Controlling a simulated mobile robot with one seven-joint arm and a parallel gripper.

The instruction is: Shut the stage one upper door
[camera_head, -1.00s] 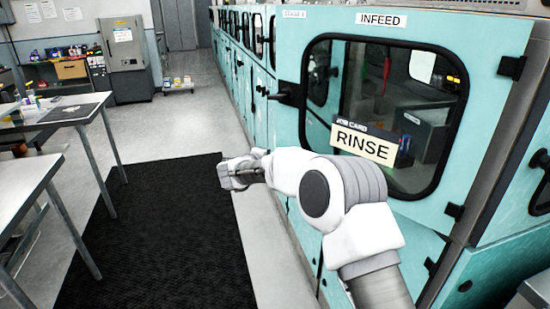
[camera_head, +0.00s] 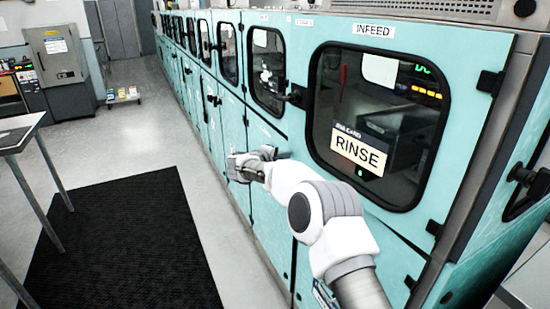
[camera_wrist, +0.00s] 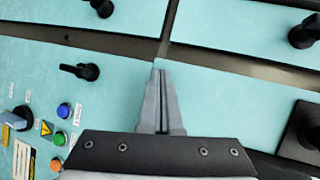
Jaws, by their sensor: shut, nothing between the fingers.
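A row of teal cabinets runs along the right in the head view. The STAGE 1 label (camera_head: 303,21) is small, left of the INFEED label. The upper door by it, which I take as the stage one upper door (camera_head: 266,75), has a dark window and looks about flush; a small gap cannot be ruled out. My gripper (camera_head: 238,168) is in front of the cabinets, below this door's window. In the wrist view my gripper (camera_wrist: 161,78) is shut and empty, its tips over a crossing of dark panel seams. Contact cannot be judged.
The large INFEED door (camera_head: 325,110) with a RINSE card stands right of the gripper. Dark handles (camera_wrist: 80,71) and coloured buttons (camera_wrist: 62,110) show around the fingers. A black mat (camera_head: 130,250) lies on the clear floor; a table (camera_head: 18,140) stands left.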

